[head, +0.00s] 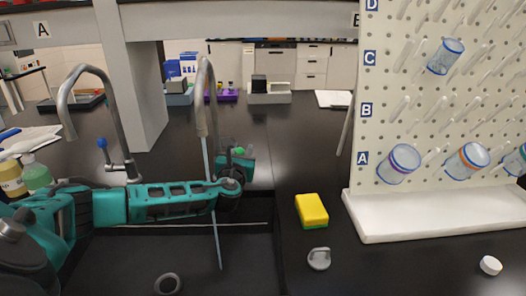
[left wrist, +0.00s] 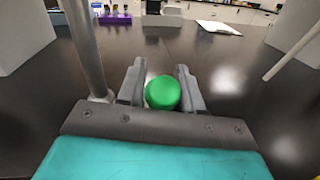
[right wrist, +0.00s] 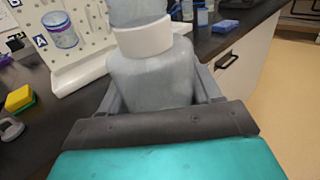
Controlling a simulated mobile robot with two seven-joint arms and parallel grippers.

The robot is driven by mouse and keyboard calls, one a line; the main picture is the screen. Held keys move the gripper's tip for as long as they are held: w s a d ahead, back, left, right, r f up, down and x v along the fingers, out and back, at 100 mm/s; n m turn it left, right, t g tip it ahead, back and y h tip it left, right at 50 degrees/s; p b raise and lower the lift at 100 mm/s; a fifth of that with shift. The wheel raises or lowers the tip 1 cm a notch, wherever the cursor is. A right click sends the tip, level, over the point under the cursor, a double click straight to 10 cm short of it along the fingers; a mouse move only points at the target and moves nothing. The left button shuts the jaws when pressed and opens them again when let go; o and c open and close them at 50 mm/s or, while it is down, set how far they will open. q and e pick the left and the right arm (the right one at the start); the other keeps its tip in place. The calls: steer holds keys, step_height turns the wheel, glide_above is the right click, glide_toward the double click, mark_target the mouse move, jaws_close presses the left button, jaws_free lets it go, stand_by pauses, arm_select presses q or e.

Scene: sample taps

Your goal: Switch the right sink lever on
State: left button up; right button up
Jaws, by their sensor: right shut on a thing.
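The right sink tap (head: 206,95) is a tall grey gooseneck. A thin pale-blue stream runs down from its spout into the sink. Its lever has a round green knob (left wrist: 162,93), partly visible in the head view. My left gripper (left wrist: 160,85) is open, with one finger on each side of the green knob; I cannot tell if either touches it. The left arm reaches across in front of the tap. My right gripper (right wrist: 160,95) is shut on a grey translucent bottle (right wrist: 150,72) with a white collar, seen only in the right wrist view.
A second tap (head: 85,90) with a blue-knobbed lever (head: 102,144) stands at left. A yellow-green sponge (head: 312,210) and a grey stopper (head: 319,259) lie right of the sink. A pegboard rack (head: 440,120) with cups stands at right. Soap bottles (head: 36,173) stand at far left.

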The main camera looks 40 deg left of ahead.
arm_select(q)
jaws_close()
